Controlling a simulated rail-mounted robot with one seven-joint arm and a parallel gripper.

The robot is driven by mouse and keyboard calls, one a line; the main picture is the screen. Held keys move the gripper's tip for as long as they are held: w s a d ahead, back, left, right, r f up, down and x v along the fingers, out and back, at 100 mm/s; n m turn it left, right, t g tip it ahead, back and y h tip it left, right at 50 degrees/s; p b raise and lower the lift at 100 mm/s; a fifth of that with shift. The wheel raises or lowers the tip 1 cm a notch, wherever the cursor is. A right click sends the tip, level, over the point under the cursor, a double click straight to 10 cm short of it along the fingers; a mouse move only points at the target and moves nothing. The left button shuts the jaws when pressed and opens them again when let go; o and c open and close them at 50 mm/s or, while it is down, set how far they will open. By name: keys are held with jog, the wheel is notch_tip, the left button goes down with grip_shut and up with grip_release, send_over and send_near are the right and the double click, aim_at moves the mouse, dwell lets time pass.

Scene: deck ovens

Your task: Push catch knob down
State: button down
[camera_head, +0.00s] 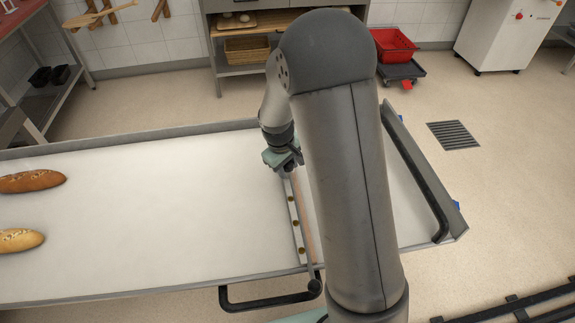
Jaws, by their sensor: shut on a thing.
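My gripper (285,161) is at the far end of a narrow crossbar (297,235) that lies across the white loader bed (140,215). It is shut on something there. The fingertips and the held thing are mostly hidden, so I cannot tell what it is. Several small brass-coloured studs run along the crossbar. At its near end a thin rod ends in a dark round knob (315,286), apart from my gripper and close to the near black handle (265,302). I cannot tell whether this is the catch knob.
Two loaves (32,181) (20,240) lie at the left of the bed. A long black handle (418,180) runs along its right end. My arm covers part of the bed. A red crate (393,46) stands on a dolly behind. The bed's middle is clear.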

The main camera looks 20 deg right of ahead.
jog(key=shift+f, duration=0.8)
jog(key=shift+r, duration=0.15)
jog(key=c, duration=1)
grip_release()
jog(key=shift+o, duration=0.2)
jog(key=a+r, duration=0.1)
jog(key=r, duration=0.7)
jog(key=s+a+r+p, duration=0.1)
jog(key=a+r, duration=0.1)
jog(key=r, duration=0.7)
jog(key=shift+s, duration=0.3)
